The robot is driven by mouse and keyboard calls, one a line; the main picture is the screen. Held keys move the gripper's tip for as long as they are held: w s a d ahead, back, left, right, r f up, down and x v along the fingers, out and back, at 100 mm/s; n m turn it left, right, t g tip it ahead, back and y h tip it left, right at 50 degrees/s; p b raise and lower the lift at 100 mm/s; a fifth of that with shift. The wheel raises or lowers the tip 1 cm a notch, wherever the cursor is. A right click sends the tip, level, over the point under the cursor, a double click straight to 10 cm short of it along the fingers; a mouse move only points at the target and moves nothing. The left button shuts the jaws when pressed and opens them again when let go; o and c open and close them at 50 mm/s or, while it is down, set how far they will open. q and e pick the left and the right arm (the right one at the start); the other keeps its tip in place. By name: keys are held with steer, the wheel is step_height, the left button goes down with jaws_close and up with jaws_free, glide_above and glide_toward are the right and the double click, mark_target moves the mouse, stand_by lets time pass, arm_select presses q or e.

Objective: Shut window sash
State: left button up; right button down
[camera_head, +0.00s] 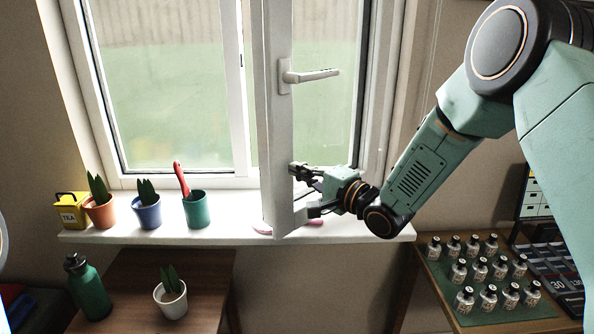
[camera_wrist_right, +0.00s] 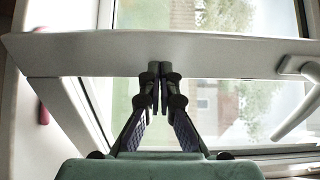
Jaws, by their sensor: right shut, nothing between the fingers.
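The white window sash (camera_head: 278,130) stands open, swung inward so that I see it nearly edge-on. Its lever handle (camera_head: 312,76) sticks out to the right. My right gripper (camera_head: 300,172) is at the lower part of the sash, on its right side, below the handle. In the right wrist view my right gripper (camera_wrist_right: 160,72) is shut and empty, its tips at the sash frame (camera_wrist_right: 210,55); whether they touch it I cannot tell. The handle also shows in the wrist view (camera_wrist_right: 298,105) on the right. My left gripper is not in view.
On the sill (camera_head: 340,236) stand a yellow tea box (camera_head: 70,212), two potted plants and a teal pot (camera_head: 197,210) holding a red-handled tool. A pink thing (camera_head: 314,222) lies partly hidden behind the sash's lower end. Several small bottles (camera_head: 480,268) stand at lower right.

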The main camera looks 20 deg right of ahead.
steer(key=shift+w+a, duration=0.4)
steer(key=shift+w, duration=0.2)
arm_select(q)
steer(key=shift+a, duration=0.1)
arm_select(e)
steer(key=shift+d, duration=0.1)
